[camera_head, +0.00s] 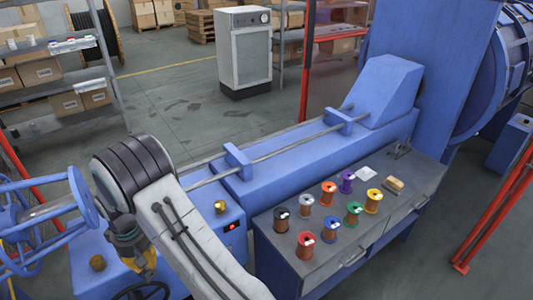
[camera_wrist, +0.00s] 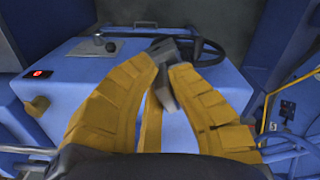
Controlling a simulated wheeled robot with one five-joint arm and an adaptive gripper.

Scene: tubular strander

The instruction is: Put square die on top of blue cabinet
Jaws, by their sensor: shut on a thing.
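My gripper (camera_wrist: 165,78) has yellow fingers closed on a grey block-like piece (camera_wrist: 163,62), likely the square die. The piece sticks out between the fingertips, tilted in the wrist view, and part of it is hidden by them. The blue cabinet (camera_wrist: 115,62) lies below the gripper, with its flat top around the fingers. In the head view my gripper (camera_head: 145,265) hangs over the blue cabinet (camera_head: 82,255), and the held piece cannot be made out there. I cannot tell the gap between piece and cabinet top.
A black handwheel (camera_wrist: 205,50) stands at the cabinet's edge. A brass fitting (camera_head: 220,206) and another (camera_head: 97,262) stick up nearby. A blue reel frame (camera_head: 40,215) is at left. A grey workbench (camera_head: 335,268) holds several wire spools. Open floor lies behind the machine.

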